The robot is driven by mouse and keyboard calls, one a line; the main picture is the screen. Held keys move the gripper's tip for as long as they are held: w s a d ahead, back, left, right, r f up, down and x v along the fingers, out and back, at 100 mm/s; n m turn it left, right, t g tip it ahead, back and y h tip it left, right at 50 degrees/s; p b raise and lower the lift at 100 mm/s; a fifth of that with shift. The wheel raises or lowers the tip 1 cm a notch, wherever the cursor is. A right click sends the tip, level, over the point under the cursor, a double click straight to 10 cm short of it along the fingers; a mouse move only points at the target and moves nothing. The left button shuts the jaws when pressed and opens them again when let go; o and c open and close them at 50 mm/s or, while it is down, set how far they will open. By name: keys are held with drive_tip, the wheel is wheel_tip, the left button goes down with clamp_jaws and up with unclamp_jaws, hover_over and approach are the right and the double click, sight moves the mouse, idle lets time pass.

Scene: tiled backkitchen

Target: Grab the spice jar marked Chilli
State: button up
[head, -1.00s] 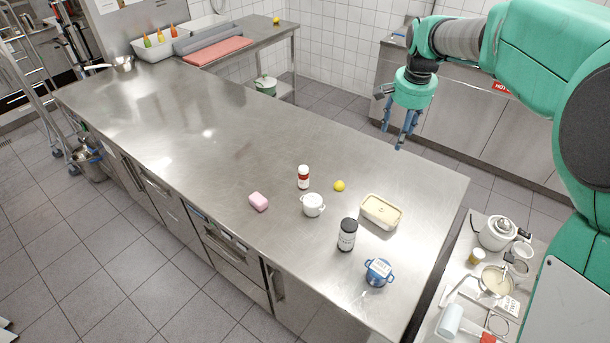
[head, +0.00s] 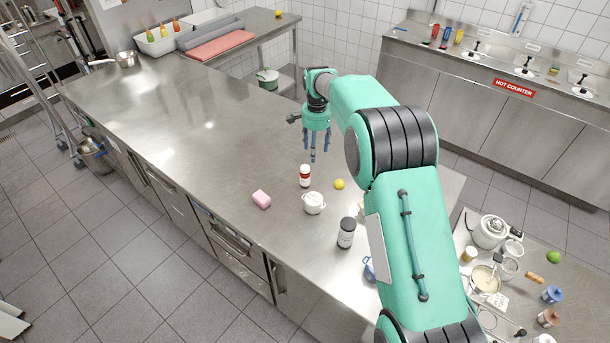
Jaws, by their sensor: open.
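A small jar with a white cap and a red-and-white label (head: 305,176) stands upright on the steel counter (head: 190,140). A taller dark jar with a grey cap and a pale label (head: 346,233) stands upright nearer the front. The lettering on both is too small to read, so I cannot tell which is marked Chilli. My gripper (head: 313,158) points down with its blue fingers open and empty. In the picture it is just above the white-capped jar; its height over the counter is hard to judge.
A blue pot (head: 369,269) is partly hidden behind my arm. The counter's left half is largely clear.

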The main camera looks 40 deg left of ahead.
sight(305, 167)
drive_tip(key=a+f, duration=0.1)
drive_tip(key=s+a+f, duration=0.1)
drive_tip(key=a+f, duration=0.1)
drive_tip(key=shift+s+a+f+p, duration=0.2)
drive_tip(key=shift+s+f+p, duration=0.1)
drive_tip(key=shift+s, duration=0.1)
drive_tip(key=shift+f, duration=4.25)
drive_tip(key=shift+d+f+p, duration=0.1)
drive_tip(key=shift+f+p, duration=0.35)
drive_tip(key=shift+f, duration=2.1)
drive_tip(key=c, duration=1.3)
